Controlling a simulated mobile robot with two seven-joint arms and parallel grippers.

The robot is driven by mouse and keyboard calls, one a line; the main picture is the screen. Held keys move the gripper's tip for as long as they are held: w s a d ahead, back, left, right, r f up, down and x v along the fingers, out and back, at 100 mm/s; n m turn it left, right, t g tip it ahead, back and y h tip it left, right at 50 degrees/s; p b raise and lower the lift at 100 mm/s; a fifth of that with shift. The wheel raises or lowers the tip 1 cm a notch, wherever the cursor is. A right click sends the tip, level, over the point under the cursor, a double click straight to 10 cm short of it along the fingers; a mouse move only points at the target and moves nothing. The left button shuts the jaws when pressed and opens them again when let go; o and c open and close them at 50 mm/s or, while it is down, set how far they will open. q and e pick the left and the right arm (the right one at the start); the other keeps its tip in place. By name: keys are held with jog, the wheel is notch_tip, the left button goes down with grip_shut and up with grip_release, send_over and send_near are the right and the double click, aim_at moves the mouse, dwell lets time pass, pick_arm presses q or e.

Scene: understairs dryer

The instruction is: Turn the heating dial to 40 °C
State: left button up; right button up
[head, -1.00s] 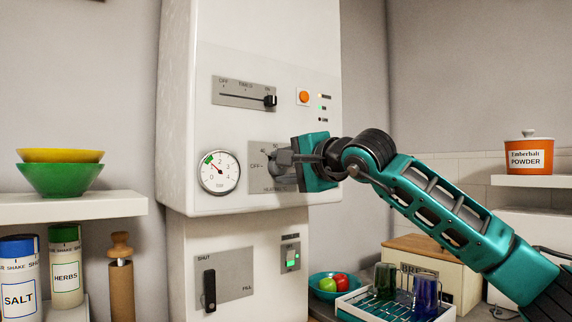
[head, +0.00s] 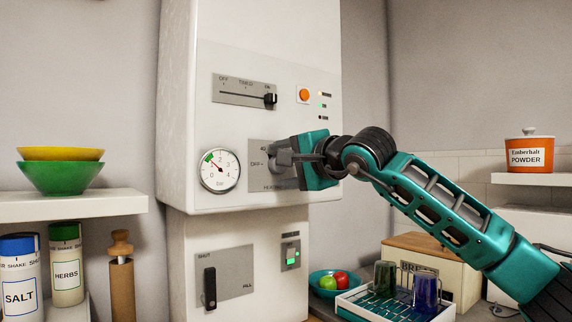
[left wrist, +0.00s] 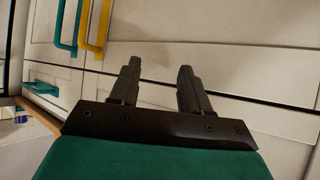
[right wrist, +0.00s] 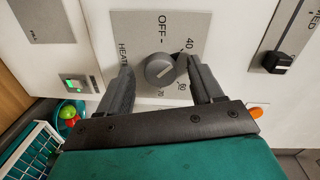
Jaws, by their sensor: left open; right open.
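The heating dial (right wrist: 160,69) is a round grey knob on a grey plate (right wrist: 125,25) of the white boiler. In the head view the gripper (head: 285,158) hides much of the dial plate (head: 257,178). My left gripper (left wrist: 160,66) is open and empty in front of pale cabinet fronts.
Above the dial are a slider (head: 270,98) and an orange button (head: 304,95). A pressure gauge (head: 219,170) sits left of it. A lever (head: 209,288) and a green-lit switch (head: 291,257) are below. A dish rack (head: 345,306) and bread box (head: 430,250) stand beneath my right arm.

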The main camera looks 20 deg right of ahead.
pick_arm(q)
jog(key=shift+w+d+f+b, duration=0.3)
jog(key=shift+d+b, duration=0.15)
jog(key=shift+b, duration=0.55)
pick_arm(e)
jog(key=f+v, duration=0.1)
jog(key=v, duration=1.2)
jog(key=shift+r, duration=0.5)
